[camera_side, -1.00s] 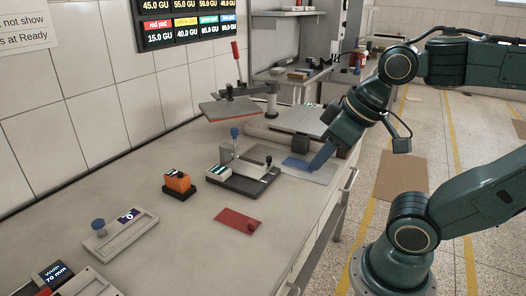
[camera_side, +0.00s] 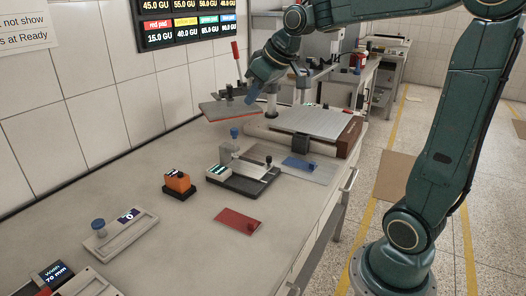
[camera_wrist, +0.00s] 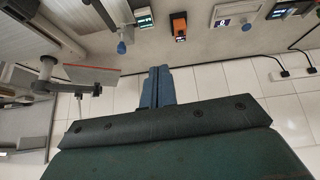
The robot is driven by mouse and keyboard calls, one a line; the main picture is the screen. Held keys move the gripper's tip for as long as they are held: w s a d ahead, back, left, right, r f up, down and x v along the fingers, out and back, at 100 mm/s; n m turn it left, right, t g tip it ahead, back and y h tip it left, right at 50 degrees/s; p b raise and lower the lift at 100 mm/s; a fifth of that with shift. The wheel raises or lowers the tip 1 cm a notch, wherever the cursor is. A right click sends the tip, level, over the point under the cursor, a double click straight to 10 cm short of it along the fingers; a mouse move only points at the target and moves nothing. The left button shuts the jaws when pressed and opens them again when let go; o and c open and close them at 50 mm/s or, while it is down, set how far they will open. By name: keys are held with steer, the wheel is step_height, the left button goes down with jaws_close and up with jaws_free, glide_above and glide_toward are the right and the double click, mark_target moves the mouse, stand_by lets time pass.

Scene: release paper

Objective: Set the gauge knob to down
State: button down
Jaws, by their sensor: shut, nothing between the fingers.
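A grey upright gauge with a lit display (camera_side: 219,173) stands on a dark base mid-bench. A blue knob (camera_side: 234,132) tops its post; this seems to be the gauge knob. The same knob (camera_wrist: 121,47) shows at the upper middle of the wrist view, above and left of my fingers. My gripper (camera_side: 253,97) has blue fingers, shut and empty. It is raised near the grey hinged plate, behind and above the gauge and apart from the knob. The fingertips (camera_wrist: 157,69) also show in the wrist view. The display text is too small to read.
The hinged plate (camera_side: 225,109) has a red handle, close to my gripper. An orange device (camera_side: 177,183), a red pad (camera_side: 238,221) and a blue pad (camera_side: 301,164) lie around the gauge. Another blue knob (camera_side: 97,224) sits on a grey device at left.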

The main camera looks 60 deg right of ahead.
steer(key=w+d+f, duration=0.3)
steer(key=w+d, duration=0.6)
steer(key=d, duration=0.3)
steer(key=shift+t, duration=0.4)
steer(key=shift+w, duration=0.15)
glide_above(236, 130)
step_height(236, 130, down, 8)
steer(key=shift+w+a+r, duration=0.1)
steer(key=shift+w+a, duration=0.05)
steer(key=f, duration=0.3)
steer(key=shift+s, duration=0.2)
steer(key=shift+s+f, duration=0.1)
steer(key=shift+f, duration=0.4)
